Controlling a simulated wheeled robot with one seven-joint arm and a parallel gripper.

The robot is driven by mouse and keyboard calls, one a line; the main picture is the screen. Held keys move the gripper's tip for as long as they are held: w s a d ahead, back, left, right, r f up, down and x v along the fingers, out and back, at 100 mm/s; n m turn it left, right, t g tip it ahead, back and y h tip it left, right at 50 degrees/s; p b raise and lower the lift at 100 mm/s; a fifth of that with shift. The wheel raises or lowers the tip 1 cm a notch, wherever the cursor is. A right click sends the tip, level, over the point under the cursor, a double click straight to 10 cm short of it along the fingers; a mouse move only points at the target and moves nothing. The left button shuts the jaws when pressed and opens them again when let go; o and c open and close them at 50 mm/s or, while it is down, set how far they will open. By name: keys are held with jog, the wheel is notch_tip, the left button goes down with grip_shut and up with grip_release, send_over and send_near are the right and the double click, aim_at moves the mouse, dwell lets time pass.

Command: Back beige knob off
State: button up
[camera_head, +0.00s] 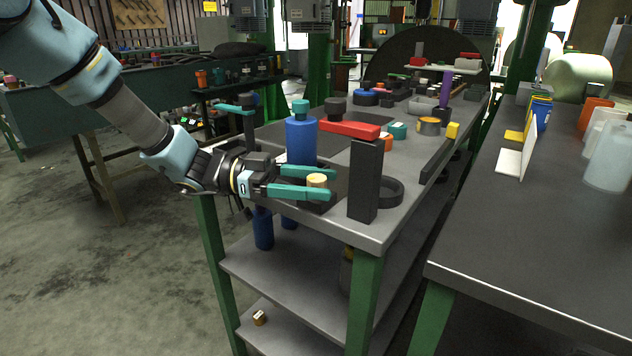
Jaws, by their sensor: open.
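The beige knob (317,181) is a small round cap with a light top. It sits near the front left part of the grey metal bench (372,236), just left of a dark upright post. My gripper (318,183) comes in from the left with its teal fingers level. The fingers are open, one on the far side and one on the near side of the knob. I cannot tell whether either finger touches it. What lies under the knob is mostly hidden by the near finger, with a dark base partly showing.
A black ring (384,192) lies right of the post. A second bench (550,240) is at right. Open floor lies at left.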

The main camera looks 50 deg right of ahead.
jog(key=shift+c, duration=0.2)
grip_shut()
dwell(0.4)
